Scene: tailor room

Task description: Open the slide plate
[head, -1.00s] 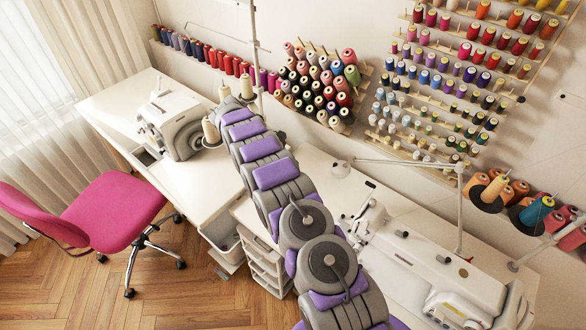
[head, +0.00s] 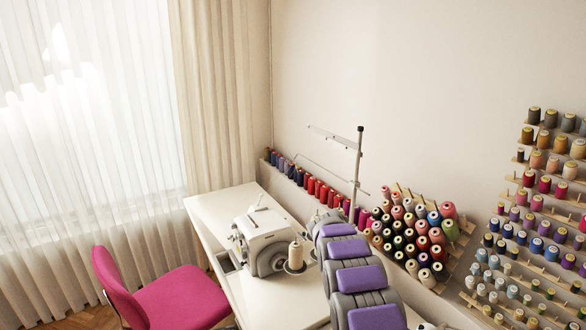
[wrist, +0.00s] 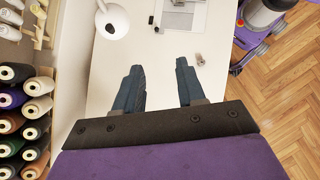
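My gripper (wrist: 159,84) is open in the wrist view, its two dark blue fingers well apart with nothing between them. It is over a white tabletop (wrist: 163,118). At the top of that view lies a pale grey panel (wrist: 180,18) with a dark piece at its upper edge; I cannot tell whether it is the slide plate. In the head view a white and grey sewing machine (head: 268,240) stands on the white table, left of my arm. No slide plate can be made out there. My gripper does not show in the head view.
A cone of thread (head: 295,254) stands beside the machine. Thread racks (head: 420,240) line the wall at right. A pink chair (head: 165,295) is in front of the table. The wrist view shows a white round lamp head (wrist: 112,20) and a small metal item (wrist: 199,59).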

